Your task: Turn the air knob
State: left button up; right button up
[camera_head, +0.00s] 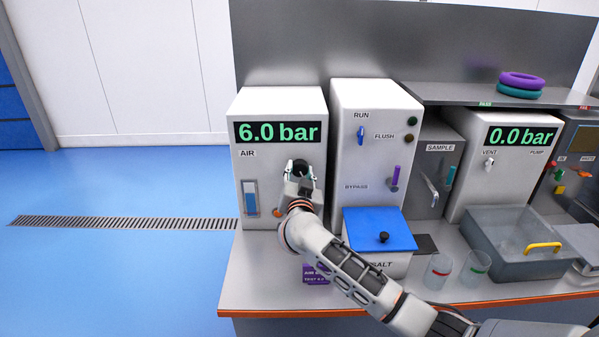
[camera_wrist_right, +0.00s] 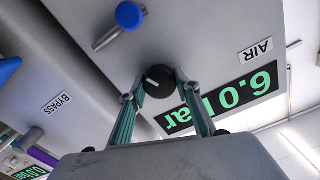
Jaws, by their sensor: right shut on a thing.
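The white air cabinet (camera_head: 262,184) carries the label AIR and a display (camera_head: 280,132) that reads 6.0 bar in green. The black round air knob (camera_wrist_right: 158,82) is on its front, with a short white mark on its face. My right gripper (camera_wrist_right: 155,85) is shut on the knob, one finger on each side. In the head view the gripper (camera_head: 299,172) is at the cabinet front, and its fingers and wrist partly hide the knob. My left gripper is not in view.
To the right stands a white cabinet (camera_head: 376,125) marked RUN, FLUSH and BYPASS. A blue-lidded box (camera_head: 378,228) stands close to my right forearm. Two clear cups (camera_head: 437,271) and a grey tub (camera_head: 505,268) with a yellow handle are further right on the bench.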

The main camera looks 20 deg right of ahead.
jog(key=o, duration=1.1)
jog(key=v, duration=1.2)
jog(key=shift+s, duration=0.1)
